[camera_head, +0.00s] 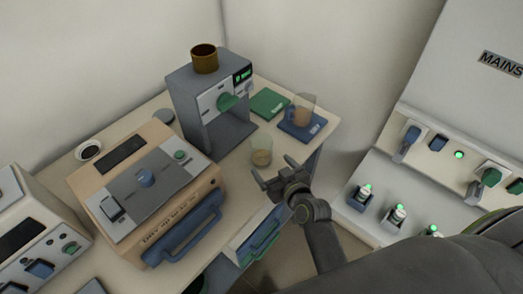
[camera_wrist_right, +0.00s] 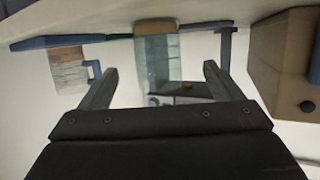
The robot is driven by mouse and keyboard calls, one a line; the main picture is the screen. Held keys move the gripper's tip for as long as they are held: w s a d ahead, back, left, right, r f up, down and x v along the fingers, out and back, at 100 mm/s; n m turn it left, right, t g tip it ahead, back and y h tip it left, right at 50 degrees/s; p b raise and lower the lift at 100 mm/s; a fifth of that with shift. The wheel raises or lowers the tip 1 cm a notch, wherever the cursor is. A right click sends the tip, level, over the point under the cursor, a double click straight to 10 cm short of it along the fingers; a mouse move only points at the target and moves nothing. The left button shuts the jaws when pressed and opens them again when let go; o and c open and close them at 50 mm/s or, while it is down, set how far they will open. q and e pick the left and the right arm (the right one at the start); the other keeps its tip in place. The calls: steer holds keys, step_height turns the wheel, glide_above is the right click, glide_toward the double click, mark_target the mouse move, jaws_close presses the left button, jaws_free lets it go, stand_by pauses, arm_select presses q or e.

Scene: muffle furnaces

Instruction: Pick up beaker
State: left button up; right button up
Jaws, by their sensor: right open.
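A small clear beaker (camera_head: 261,153) with tan contents stands upright on the bench, near its front edge. It also shows in the right wrist view (camera_wrist_right: 157,60), which looks upside down, in the gap between the fingers. My right gripper (camera_head: 274,171) is open and empty just in front of the beaker, with its fingers pointing at it. In the wrist view the fingertips (camera_wrist_right: 160,72) lie either side of the beaker; contact cannot be told. My left gripper is out of view.
A clear jug (camera_head: 303,110) with brown contents stands on a blue pad (camera_head: 300,131) behind. A green pad (camera_head: 269,102) lies beside it. A grey dispensing machine (camera_head: 215,100) holding a brown cup on top and a beige oven (camera_head: 150,190) stand left. A mains panel (camera_head: 455,130) is right.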

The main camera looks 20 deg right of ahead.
mark_target(261, 135)
steer(key=shift+p+x, duration=0.9)
steer(key=shift+x, duration=3.55)
steer(key=shift+d+f, duration=0.15)
steer(key=shift+f, duration=0.05)
steer(key=c, duration=1.5)
step_height(261, 135, up, 9)
steer(key=shift+f+p, duration=0.2)
steer(key=shift+p, duration=0.35)
steer(key=shift+r, duration=0.75)
